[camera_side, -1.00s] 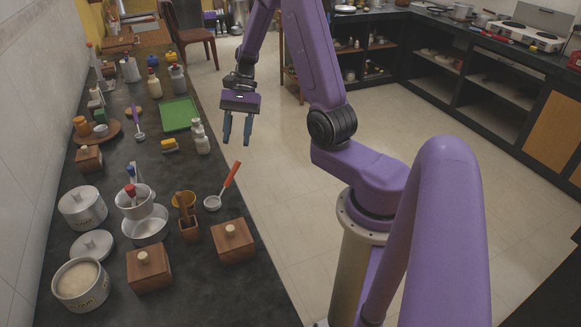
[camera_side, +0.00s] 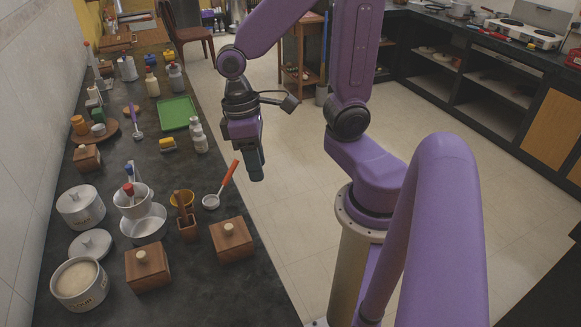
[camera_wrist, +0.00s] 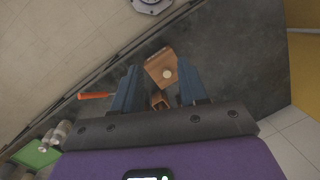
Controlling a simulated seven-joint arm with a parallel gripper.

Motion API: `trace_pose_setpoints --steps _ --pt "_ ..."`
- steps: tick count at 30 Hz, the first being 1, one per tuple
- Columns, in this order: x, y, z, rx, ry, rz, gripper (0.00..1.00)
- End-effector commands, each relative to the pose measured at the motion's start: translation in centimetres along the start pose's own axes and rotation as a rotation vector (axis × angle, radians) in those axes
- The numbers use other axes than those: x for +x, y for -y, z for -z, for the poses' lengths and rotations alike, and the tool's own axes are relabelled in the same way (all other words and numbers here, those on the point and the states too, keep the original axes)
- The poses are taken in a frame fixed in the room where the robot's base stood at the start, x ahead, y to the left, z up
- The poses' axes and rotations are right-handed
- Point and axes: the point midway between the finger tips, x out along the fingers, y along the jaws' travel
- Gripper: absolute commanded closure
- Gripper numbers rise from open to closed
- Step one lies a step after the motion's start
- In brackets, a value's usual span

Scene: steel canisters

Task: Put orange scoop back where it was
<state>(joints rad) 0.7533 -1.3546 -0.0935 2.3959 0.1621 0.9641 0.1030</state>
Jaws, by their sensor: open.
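The orange scoop (camera_side: 228,177) has a long orange handle and a pale metal bowl. My gripper (camera_side: 257,172) hangs to the right of the handle, above the counter's edge, apart from the scoop. Its blue fingers (camera_wrist: 160,88) are spread with nothing held between them.
A square wooden box with a knob (camera_side: 232,240) stands below the scoop, another (camera_side: 148,266) to its left. A small wooden holder (camera_side: 187,226), nested white bowls (camera_side: 144,224) and white canisters (camera_side: 81,207) are close by. A green tray (camera_side: 178,113) and white bottles (camera_side: 198,137) lie farther back.

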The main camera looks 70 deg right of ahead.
Motion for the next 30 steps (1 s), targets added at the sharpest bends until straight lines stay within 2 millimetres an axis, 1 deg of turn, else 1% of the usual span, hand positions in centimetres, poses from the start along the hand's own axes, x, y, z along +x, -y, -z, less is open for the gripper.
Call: trace_pose_setpoints --steps 1,6,12,18,30 --pt "0.0 0.7 -0.9 -0.087 -0.015 -0.020 0.57" --pt "0.0 2.5 -3.5 -0.358 -0.063 -0.080 0.57" --pt "0.0 3.9 -5.8 -0.602 -0.109 -0.124 0.57" --pt "0.0 4.3 -6.8 -0.699 -0.128 -0.140 0.57" --pt "0.0 4.4 -6.8 -0.702 -0.128 -0.141 0.57"
